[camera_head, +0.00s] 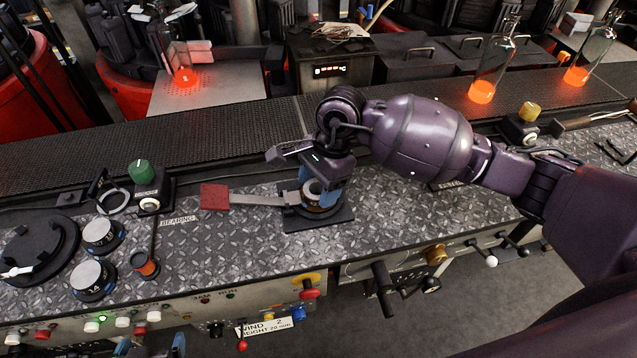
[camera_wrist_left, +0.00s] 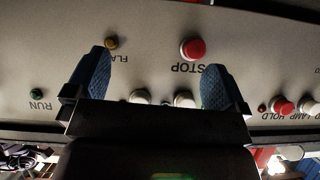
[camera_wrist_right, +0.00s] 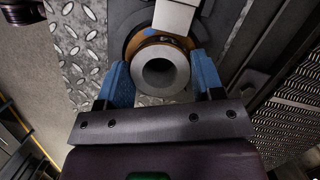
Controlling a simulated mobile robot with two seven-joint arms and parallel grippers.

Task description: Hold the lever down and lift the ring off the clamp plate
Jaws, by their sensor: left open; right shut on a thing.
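My right gripper (camera_head: 320,195) reaches down over the dark clamp plate (camera_head: 333,220) and is shut on the grey metal ring (camera_head: 312,187). In the right wrist view the ring (camera_wrist_right: 181,70) sits between the blue fingers (camera_wrist_right: 162,85), with its round hole facing me. A brownish band shows around its far side. The lever is a flat metal bar (camera_head: 262,198) with a red pad (camera_head: 214,197), running left from the ring; its bar (camera_wrist_right: 176,15) also shows in the right wrist view. I cannot tell whether ring and plate touch. My left gripper (camera_head: 150,346) is open and empty before the panel's front (camera_wrist_left: 155,90).
A green-knobbed box (camera_head: 146,185), dark round gauges (camera_head: 101,236) and a black round mould (camera_head: 38,252) stand left of the lever. A conveyor (camera_head: 220,135) runs behind. Buttons and knobs line the front panel. Treadplate right of the clamp plate is mostly clear.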

